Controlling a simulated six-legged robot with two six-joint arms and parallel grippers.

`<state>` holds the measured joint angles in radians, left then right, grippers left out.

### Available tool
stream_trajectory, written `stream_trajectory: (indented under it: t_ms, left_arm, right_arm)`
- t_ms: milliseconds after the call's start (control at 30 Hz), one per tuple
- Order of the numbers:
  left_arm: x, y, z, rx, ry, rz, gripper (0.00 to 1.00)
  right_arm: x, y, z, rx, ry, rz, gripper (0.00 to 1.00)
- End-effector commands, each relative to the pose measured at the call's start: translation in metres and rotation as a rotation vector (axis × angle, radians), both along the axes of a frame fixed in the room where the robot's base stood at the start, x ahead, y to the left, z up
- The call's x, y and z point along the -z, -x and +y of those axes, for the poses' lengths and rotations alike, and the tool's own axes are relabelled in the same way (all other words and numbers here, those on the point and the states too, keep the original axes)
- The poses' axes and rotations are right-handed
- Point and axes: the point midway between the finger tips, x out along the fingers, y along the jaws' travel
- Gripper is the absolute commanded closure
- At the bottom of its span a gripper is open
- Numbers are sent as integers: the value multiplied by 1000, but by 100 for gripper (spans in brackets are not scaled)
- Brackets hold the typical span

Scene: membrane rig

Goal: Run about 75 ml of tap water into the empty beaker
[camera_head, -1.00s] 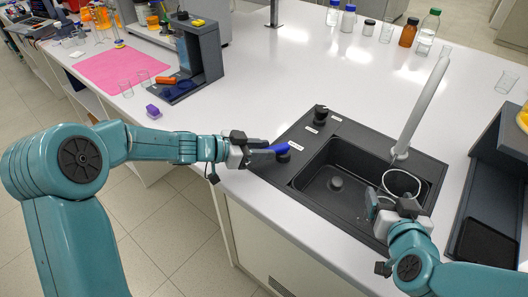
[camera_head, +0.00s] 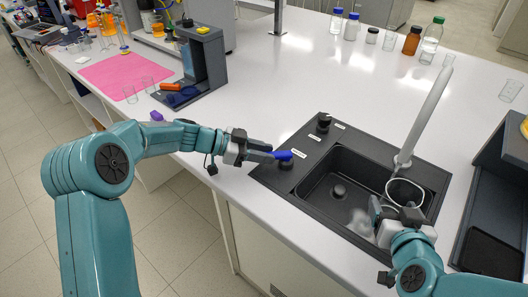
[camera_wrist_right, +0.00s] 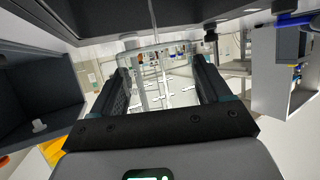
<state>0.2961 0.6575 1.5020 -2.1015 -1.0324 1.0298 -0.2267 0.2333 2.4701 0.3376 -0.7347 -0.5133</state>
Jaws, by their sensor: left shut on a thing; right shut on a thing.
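The clear beaker (camera_head: 405,192) is upright over the right part of the black sink (camera_head: 330,205), near the foot of the pale tap (camera_head: 425,115). My right gripper (camera_head: 388,212) is shut on it. In the right wrist view the beaker (camera_wrist_right: 158,62) sits between the fingers (camera_wrist_right: 160,90). A thin pale line runs down towards its rim; I cannot tell if it is water, nor read a level. My left gripper (camera_head: 272,154) is shut on the blue lever (camera_head: 284,155), beside a black knob (camera_head: 287,164) on the sink's left deck.
A dark rack (camera_head: 490,200) stands close right of the sink. Bottles (camera_head: 412,40) and glassware line the back. A pink mat (camera_head: 115,72) and a grey stand (camera_head: 200,60) are at the left. The white counter behind the sink is clear.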

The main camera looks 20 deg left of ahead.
Motion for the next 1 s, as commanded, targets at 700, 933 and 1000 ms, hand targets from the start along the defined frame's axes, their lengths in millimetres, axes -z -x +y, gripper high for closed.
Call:
stream_trajectory:
  t_ms: [700, 933, 1000]
  left_arm:
    - [-19, 17, 40, -5, 0, -3, 49]
    - [-38, 37, 81, -4, -3, -3, 49]
    - [-42, 41, 89, -2, 0, -3, 49]
  right_arm:
    - [0, 0, 0, 0, 0, -1, 55]
    - [0, 0, 0, 0, 0, -1, 55]
    - [0, 0, 0, 0, 0, -1, 55]
